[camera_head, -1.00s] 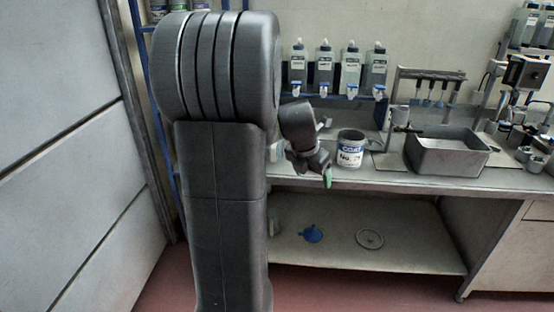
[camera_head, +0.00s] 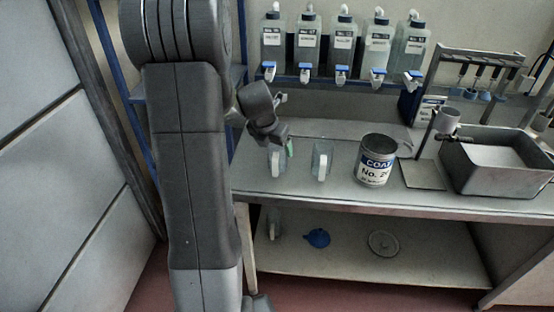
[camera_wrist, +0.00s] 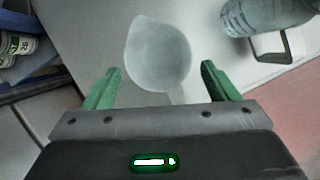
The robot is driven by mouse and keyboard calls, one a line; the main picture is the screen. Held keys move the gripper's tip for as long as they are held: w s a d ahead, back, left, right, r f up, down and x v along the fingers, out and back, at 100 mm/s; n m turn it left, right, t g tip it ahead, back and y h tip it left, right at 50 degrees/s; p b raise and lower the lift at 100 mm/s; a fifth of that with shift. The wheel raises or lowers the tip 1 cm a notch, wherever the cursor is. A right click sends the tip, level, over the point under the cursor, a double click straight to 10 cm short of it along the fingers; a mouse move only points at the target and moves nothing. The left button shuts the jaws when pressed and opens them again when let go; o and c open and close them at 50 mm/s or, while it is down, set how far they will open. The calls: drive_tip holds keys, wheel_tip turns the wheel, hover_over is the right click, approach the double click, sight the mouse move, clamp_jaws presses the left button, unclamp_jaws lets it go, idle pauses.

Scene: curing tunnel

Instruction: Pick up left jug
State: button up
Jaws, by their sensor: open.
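The left jug (camera_head: 277,162), small and translucent with a pale handle, stands on the bench. My gripper (camera_head: 287,146) is just above it and partly covers its top. In the wrist view a round, pale translucent vessel with a spout (camera_wrist: 158,52), seen from above, lies ahead of and between my open green fingers (camera_wrist: 160,70). I cannot tell whether my fingers touch anything.
A COAT can (camera_head: 376,160) stands right of the jugs, then a metal basin (camera_head: 497,165). Several bottles (camera_head: 342,45) line the shelf behind. Another jug (camera_head: 273,222) and a blue funnel (camera_head: 317,238) sit on the lower shelf. A ridged clear container (camera_wrist: 265,15) shows at upper right in the wrist view.

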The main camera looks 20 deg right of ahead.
drive_tip(key=shift+d+f, duration=0.1)
drive_tip(key=shift+f, duration=0.55)
drive_tip(key=x, duration=0.4)
drive_tip(key=shift+f, duration=0.2)
drive_tip(key=c, duration=1.1)
